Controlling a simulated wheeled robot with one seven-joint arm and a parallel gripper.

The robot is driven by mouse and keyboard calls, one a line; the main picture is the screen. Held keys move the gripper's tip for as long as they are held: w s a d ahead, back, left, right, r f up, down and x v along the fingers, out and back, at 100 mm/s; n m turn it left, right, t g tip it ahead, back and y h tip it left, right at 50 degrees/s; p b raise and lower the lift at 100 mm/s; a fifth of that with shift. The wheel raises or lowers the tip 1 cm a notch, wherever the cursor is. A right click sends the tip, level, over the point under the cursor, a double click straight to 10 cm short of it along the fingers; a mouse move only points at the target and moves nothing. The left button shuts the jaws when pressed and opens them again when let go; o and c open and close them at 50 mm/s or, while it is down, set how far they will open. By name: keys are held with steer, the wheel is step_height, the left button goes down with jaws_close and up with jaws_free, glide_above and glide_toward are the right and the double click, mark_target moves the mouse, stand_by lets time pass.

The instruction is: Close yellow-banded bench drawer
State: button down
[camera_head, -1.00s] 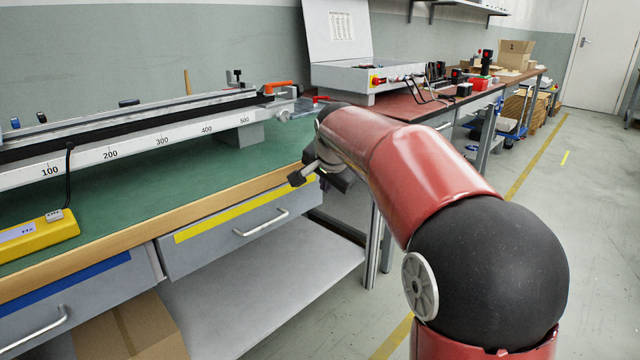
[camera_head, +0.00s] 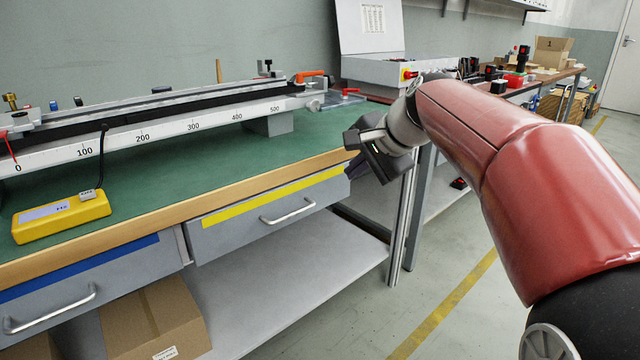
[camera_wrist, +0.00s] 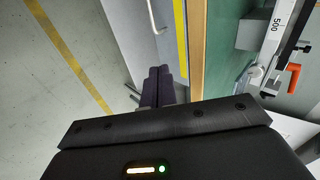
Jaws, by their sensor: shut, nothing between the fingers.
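The yellow-banded drawer (camera_head: 262,214) is a grey front with a yellow strip and a metal bar handle, under the wooden edge of the bench (camera_head: 250,187). Its front looks nearly in line with the blue-banded drawer to its left; I cannot tell whether a small gap stands behind it. My gripper (camera_head: 357,170) is by the drawer's right end, just outside the bench edge. In the wrist view, the dark fingers (camera_wrist: 158,88) are together and empty, beside the drawer front and its handle (camera_wrist: 152,16). I cannot tell whether they touch it.
The blue-banded drawer (camera_head: 90,285) is at the left. A yellow box device (camera_head: 62,218) and a long scaled rail (camera_head: 160,132) rest on the green bench top. A cardboard box (camera_head: 153,322) stands on the lower shelf (camera_head: 290,280). The floor at right is open.

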mark_target(306, 177)
steer(key=shift+y, duration=0.4)
steer(key=x, duration=0.4)
steer(key=r+b+x, duration=0.1)
steer(key=x, duration=0.3)
steer(key=w+a+x, duration=0.1)
steer(key=x, duration=0.3)
steer(key=shift+w+r, duration=0.15)
steer(key=shift+r, duration=0.2)
steer(key=shift+w+a, duration=0.3)
steer(key=shift+w, duration=0.1)
steer(key=shift+w+a+r+p, duration=0.15)
steer(key=shift+w+a+p, duration=0.5)
steer(key=shift+w, duration=0.2)
steer(key=shift+r, duration=0.1)
